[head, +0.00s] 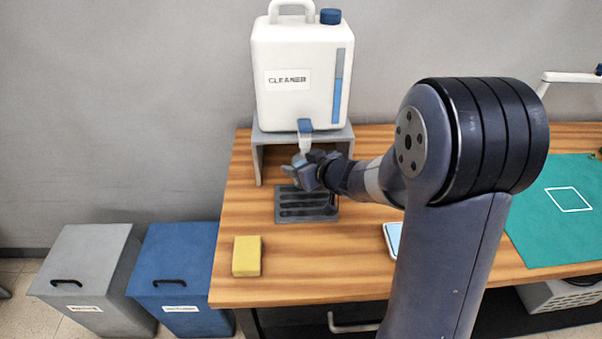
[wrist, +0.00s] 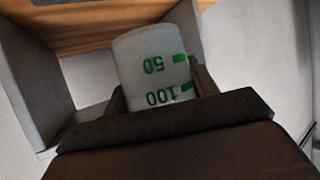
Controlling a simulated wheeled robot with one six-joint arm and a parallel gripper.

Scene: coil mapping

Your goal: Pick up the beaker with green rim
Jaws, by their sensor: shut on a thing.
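A whitish beaker (wrist: 150,65) with green marks "50" and "100" stands out between my fingers in the wrist view. Its numbers appear upside down there. Its rim is hidden, so I cannot see the rim's colour. My gripper (wrist: 158,90) is shut on the beaker, one finger on each side. In the head view my gripper (head: 308,172) is just below the blue-handled tap (head: 305,127) of the cleaner jug, above a dark slotted tray (head: 306,211). I cannot make out the beaker clearly in the head view.
The white cleaner jug (head: 300,75) stands on a grey stand (head: 259,150) close around my gripper. A yellow sponge (head: 247,256) lies at the table's front left. A teal mat (head: 545,235) is at the right. Grey (head: 85,265) and blue bins (head: 175,265) stand left of the table.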

